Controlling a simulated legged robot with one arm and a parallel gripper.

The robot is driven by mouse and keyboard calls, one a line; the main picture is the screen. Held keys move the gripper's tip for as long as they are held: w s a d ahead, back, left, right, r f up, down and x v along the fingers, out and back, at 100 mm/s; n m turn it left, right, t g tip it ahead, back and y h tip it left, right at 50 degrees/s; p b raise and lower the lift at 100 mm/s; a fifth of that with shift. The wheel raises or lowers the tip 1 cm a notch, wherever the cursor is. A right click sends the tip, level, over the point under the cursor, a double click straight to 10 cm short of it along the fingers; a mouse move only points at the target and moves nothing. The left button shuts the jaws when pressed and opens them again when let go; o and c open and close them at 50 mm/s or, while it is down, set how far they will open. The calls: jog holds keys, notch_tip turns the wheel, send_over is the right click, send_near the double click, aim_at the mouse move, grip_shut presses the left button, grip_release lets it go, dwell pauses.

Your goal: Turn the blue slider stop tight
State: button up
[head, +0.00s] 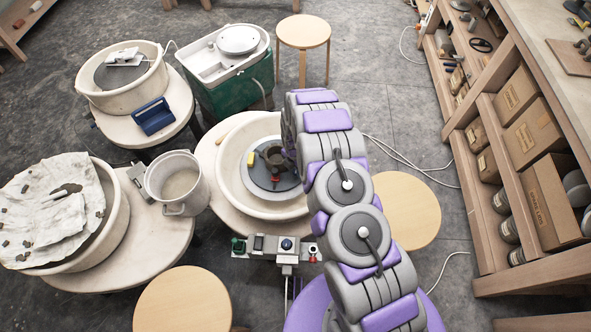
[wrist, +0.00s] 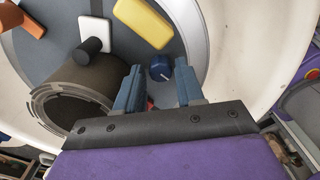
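The blue slider stop (wrist: 160,68) is a small dark-blue knob on the grey wheel disc (wrist: 215,25) in the wrist view. My gripper (wrist: 158,82) has its two blue-grey fingers apart, with the knob showing between their tips and a gap on both sides. I cannot tell how deep the tips reach along it. A dark hollow cylinder (wrist: 62,75) stands just left of the fingers. A yellow pad (wrist: 142,22) and a white pad (wrist: 95,30) are beyond the knob. In the head view my arm hides the gripper and the blue stop.
A pale basin (head: 233,160) surrounds the disc; its wall curves close to my gripper. An orange pad (wrist: 33,18) and a black knob (wrist: 93,46) are also on the disc. In the head view, a metal pot (head: 177,183) and a control box (head: 284,247) are nearby.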

jog(key=shift+f, duration=0.25)
grip_shut()
jog(key=shift+r+m, duration=0.1)
jog(key=shift+m, duration=0.3)
jog(key=m+p, duration=0.3)
jog(key=m, duration=0.1)
jog(key=shift+m, duration=0.4)
jog(key=shift+m+p, duration=1.3)
jog(key=shift+m, duration=1.2)
